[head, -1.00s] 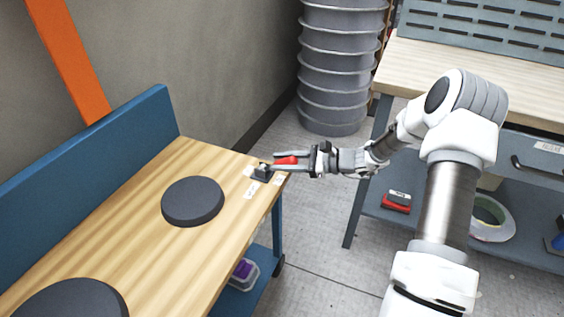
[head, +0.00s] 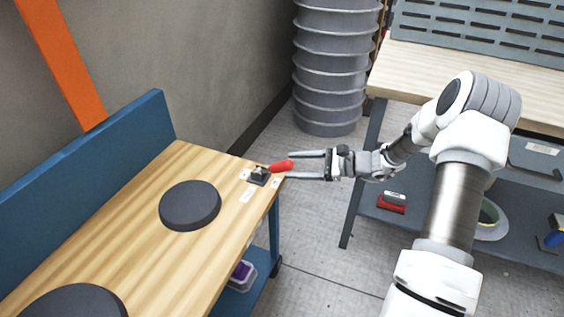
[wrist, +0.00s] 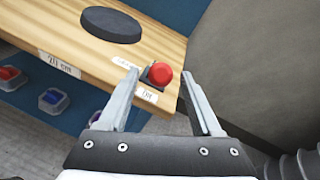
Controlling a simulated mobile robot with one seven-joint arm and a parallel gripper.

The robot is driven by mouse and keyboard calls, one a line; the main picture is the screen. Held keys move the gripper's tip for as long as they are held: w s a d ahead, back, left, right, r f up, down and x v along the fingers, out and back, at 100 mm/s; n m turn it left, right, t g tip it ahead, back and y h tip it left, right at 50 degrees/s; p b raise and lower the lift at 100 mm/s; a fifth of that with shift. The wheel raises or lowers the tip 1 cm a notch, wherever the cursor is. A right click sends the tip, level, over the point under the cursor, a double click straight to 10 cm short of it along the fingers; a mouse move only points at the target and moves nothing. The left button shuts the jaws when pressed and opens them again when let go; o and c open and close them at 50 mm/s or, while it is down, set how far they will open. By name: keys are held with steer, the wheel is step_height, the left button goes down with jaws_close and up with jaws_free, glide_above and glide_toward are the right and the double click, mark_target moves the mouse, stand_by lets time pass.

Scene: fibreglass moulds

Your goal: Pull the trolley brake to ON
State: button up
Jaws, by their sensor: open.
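The trolley brake is a lever with a red grip (head: 282,166) on a small dark base (head: 258,177) at the near right corner of the wooden trolley top (head: 150,250). The grip points right, out past the trolley's edge. My gripper (head: 307,166) is open, with its fingertips beside the end of the red grip and apart from it. In the wrist view the red grip (wrist: 162,77) shows end-on between the open fingers (wrist: 160,80), just beyond their tips. Small white labels lie around the base; one (wrist: 148,95) seems to read ON.
Two dark round discs (head: 190,205) lie on the trolley top. A blue upright panel (head: 90,170) runs along its back. A grey ribbed stack (head: 330,70) stands behind. A workbench (head: 470,75) stands at right. The floor between is clear.

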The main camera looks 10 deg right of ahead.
steer(key=p+v, duration=0.2)
steer(key=v, duration=1)
steer(key=shift+p, duration=0.35)
